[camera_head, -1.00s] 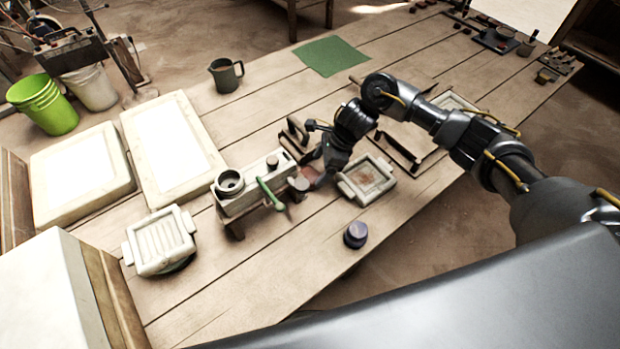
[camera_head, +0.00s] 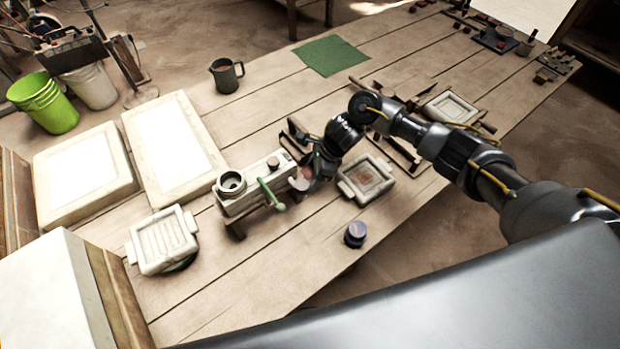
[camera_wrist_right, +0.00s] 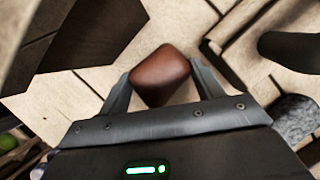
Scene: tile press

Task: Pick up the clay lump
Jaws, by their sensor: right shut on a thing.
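The clay lump (camera_wrist_right: 160,76) is reddish brown with rounded edges and shows in the right wrist view between my right fingers. My right gripper (camera_wrist_right: 160,88) is shut on it, one finger on each side. In the head view my right gripper (camera_head: 311,178) is at the right end of the pale press (camera_head: 248,190) with the green lever (camera_head: 268,192), and mostly hides the lump. Whether the lump touches the table cannot be told. My left gripper is not in view.
A tray mould (camera_head: 368,180) lies right of my gripper, and another pale ribbed mould (camera_head: 163,240) lies left of the press. A dark purple jar (camera_head: 355,234) stands near the front edge. A green cloth (camera_head: 330,56) and a dark mug (camera_head: 226,76) are farther back.

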